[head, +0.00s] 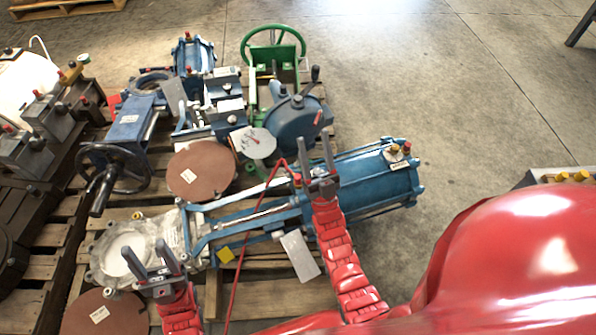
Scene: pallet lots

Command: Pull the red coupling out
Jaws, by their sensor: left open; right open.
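Several small red fittings show, and I cannot tell which one is the coupling. One red cap (407,147) stands on the right end of the long blue cylinder (372,184). My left gripper (146,250) is open and empty, over or beside the pale round valve flange (120,252). Contact cannot be made out.
Wooden pallets (285,298) carry blue valves, a green handwheel (273,45), a black handwheel (113,168) and a brown disc (201,171). A thin red cord (238,262) runs down past the cylinder. Dark blocks (45,118) crowd the left.

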